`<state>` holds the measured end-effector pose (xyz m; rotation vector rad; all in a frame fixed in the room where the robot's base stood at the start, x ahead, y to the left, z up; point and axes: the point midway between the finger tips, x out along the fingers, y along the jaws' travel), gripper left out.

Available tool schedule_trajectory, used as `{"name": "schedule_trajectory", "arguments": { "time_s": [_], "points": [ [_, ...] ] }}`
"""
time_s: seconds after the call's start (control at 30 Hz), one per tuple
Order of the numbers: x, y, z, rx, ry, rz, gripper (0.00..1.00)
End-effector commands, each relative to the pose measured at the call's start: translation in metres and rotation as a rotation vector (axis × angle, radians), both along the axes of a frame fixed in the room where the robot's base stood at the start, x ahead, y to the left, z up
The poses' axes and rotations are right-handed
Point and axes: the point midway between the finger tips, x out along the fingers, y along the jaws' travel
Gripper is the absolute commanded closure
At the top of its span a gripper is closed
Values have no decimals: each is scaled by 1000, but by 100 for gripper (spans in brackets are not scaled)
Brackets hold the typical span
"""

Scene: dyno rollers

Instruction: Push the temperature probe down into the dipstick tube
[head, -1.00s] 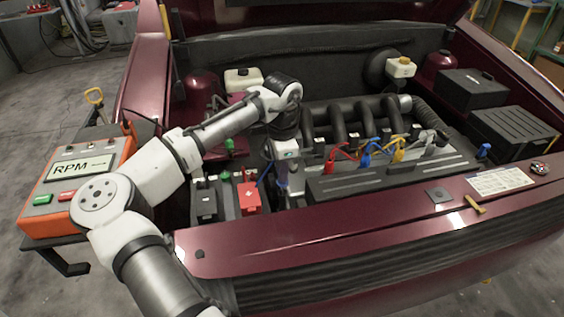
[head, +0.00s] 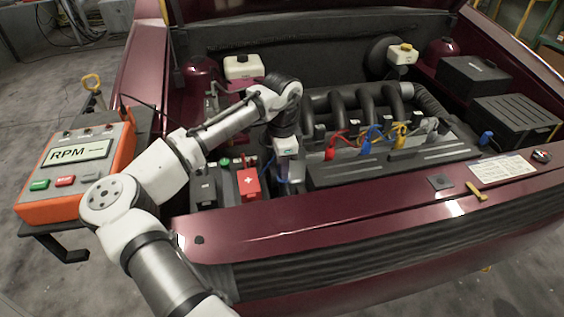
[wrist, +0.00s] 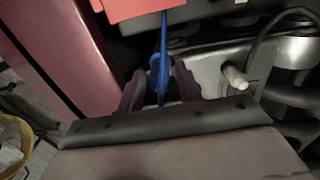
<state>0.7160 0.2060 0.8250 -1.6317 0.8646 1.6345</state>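My gripper (wrist: 158,88) points down into the engine bay in the head view, beside the red-topped battery (head: 248,182). In the wrist view a slim blue piece with a blue strand (wrist: 160,72), possibly the temperature probe and its lead, stands between my two dark fingers. I cannot tell whether the fingers touch it. Blue also shows by my gripper in the head view (head: 269,168). The lower end of the blue piece and the dipstick tube's mouth are hidden behind my gripper, so I cannot tell how deep the probe sits.
The black engine cover (head: 405,160) with red, blue and yellow leads lies right of my gripper. A pale-tipped black cable (wrist: 235,77) is close by. The maroon front panel (head: 330,217) runs in front. An orange RPM box (head: 75,172) stands at the left.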

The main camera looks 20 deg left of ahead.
Motion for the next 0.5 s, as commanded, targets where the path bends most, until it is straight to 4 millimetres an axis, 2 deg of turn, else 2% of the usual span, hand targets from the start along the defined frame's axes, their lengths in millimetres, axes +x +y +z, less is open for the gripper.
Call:
{"name": "schedule_trajectory", "arguments": {
  "time_s": [0.1,0.37,0.5],
  "points": [
    [0,0,0,0,0,0,53],
    [0,0,1,0,0,0,53],
    [1,0,14,0,-2,0,53]
  ]
}}
